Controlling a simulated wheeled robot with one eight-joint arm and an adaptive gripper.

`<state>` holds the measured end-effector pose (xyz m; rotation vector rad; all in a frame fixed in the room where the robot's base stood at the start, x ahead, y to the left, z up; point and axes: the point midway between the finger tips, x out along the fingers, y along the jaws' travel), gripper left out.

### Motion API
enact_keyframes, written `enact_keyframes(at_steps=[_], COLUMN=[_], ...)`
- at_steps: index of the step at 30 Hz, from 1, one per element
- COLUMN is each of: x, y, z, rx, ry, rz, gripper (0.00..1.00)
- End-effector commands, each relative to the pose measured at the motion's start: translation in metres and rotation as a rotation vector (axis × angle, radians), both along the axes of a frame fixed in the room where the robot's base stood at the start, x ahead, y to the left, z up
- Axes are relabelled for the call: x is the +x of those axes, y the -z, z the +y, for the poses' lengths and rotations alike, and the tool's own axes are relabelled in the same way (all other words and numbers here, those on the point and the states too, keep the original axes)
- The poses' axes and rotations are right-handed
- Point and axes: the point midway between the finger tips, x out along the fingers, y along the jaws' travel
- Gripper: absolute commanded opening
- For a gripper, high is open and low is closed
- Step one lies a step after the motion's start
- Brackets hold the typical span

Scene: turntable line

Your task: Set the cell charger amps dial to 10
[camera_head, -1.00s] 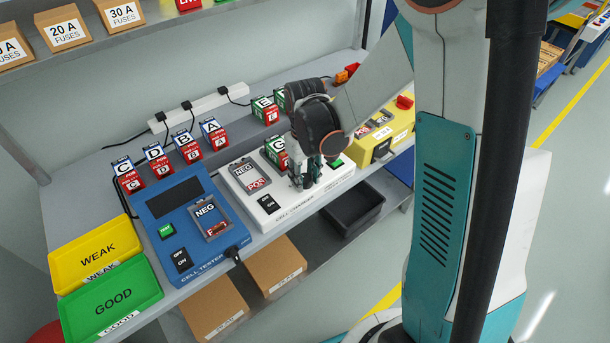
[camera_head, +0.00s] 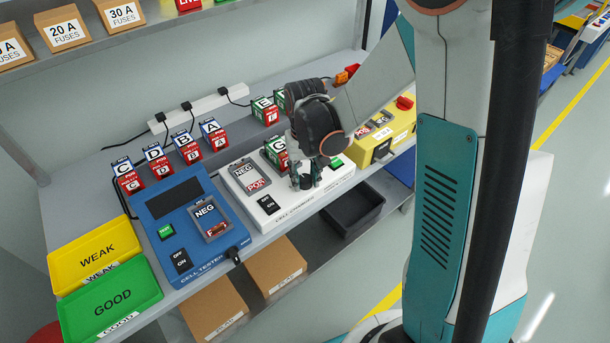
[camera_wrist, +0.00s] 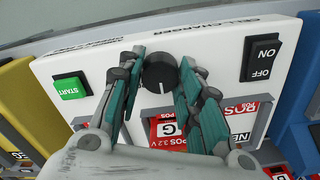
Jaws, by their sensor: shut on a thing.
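The white cell charger (camera_head: 240,190) stands on the bench between the blue cell tester and the yellow device. Its black round dial (camera_wrist: 160,72) has a white pointer line, which points toward the bottom of the wrist view. Scale numbers around the dial are hidden or too small to read. My gripper (camera_head: 305,182) reaches down onto the charger. In the wrist view my gripper (camera_wrist: 160,80) has its teal fingers on both sides of the dial, shut on it. The charger also has a green START button (camera_wrist: 70,88) and an OFF/ON switch (camera_wrist: 262,58).
The blue cell tester (camera_head: 160,206) is left of the charger, and the yellow device (camera_head: 365,152) is right. A red-and-white cell G (camera_wrist: 168,128) sits in the charger near my fingers. Several cells stand behind. Yellow WEAK (camera_head: 70,262) and green GOOD (camera_head: 85,305) trays lie at front left.

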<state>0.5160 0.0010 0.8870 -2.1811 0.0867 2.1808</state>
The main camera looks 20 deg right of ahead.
Motion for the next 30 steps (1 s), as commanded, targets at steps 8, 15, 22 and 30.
enact_keyframes(at_steps=[8,15,22,30], x=[0.000,0.000,0.000,0.000], y=[0.000,0.000,-0.020,-0.072], z=[0.000,0.000,0.000,0.000], rx=[0.000,0.000,0.000,0.000], ry=[-0.001,-0.001,-0.001,-0.001], rz=[0.000,0.000,0.000,0.000], gripper=[0.54,0.54,0.54,0.54])
